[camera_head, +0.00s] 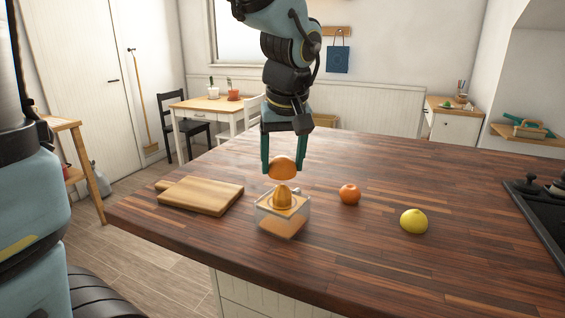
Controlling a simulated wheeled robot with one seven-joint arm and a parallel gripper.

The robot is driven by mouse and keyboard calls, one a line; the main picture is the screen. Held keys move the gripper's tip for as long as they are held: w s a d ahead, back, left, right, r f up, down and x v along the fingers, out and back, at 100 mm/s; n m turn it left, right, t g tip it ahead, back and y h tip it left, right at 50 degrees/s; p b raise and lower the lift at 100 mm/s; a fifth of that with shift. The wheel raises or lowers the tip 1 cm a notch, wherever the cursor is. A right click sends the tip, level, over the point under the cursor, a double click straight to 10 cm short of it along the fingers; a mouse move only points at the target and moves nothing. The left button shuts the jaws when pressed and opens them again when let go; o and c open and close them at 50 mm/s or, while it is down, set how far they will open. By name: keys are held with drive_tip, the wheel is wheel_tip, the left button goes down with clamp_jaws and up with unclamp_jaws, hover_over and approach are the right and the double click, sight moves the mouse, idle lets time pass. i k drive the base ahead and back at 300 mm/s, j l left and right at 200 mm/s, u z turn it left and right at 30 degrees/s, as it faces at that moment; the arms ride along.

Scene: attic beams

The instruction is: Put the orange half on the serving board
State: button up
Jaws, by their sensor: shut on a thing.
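My gripper (283,163) is shut on an orange half (283,168), a rounded orange dome between its two teal fingers. The gripper holds it just above the cone of a juicer (283,224); I cannot tell if the half touches the cone. The juicer is a clear square box with an orange-yellow reamer on top. The serving board (200,196) is a light wooden board with a handle, lying flat to the left of the juicer, with nothing on it. The underside of the orange half is hidden.
A small whole orange fruit (349,194) and a yellow lemon (414,221) sit on the dark wooden countertop (330,250) to the right of the juicer. A black hob or sink (540,200) is at the right edge. The counter between board and juicer is clear.

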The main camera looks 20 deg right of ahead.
sight(217, 194)
drive_tip(key=z, duration=0.35)
drive_tip(key=i+j+z, duration=0.1)
drive_tip(key=j+z, duration=0.15)
drive_tip(key=i+j+z, duration=0.1)
drive_tip(key=j+z, duration=0.15)
drive_tip(key=i+j, duration=0.15)
drive_tip(key=j, duration=0.3)
drive_tip(key=i+j+z, duration=0.15)
drive_tip(key=j, duration=0.75)
drive_tip(key=i+j+z, duration=0.15)
drive_tip(key=j, duration=0.3)
drive_tip(key=i+j, duration=0.1)
drive_tip(key=j, duration=0.4)
